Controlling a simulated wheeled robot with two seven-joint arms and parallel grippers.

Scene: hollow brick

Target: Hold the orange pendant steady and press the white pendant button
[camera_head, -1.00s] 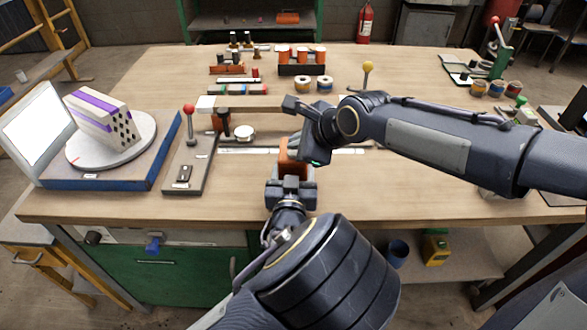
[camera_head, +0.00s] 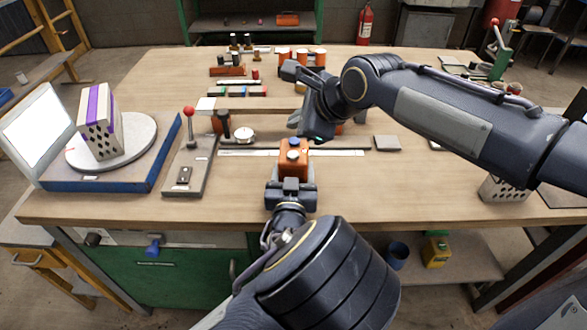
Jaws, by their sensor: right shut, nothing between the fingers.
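The orange pendant (camera_head: 304,160) stands near the front middle of the table, with its top facing me. A white button (camera_head: 293,155) shows on it, with a bluish knob (camera_head: 294,142) just behind. My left gripper (camera_head: 290,172) comes from below with its fingers around the pendant's near part, shut on it. My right gripper (camera_head: 303,130) is shut and empty, just above and beyond the pendant, apart from the white button. The hollow brick (camera_head: 98,125) with a purple band stands on the round turntable (camera_head: 145,135) at the left, its holed face toward me.
A red-knobbed lever stand (camera_head: 189,135) and a round dial (camera_head: 244,133) are left of the pendant. A long metal rail (camera_head: 340,152) runs behind it. A grey pad (camera_head: 387,143) lies to the right.

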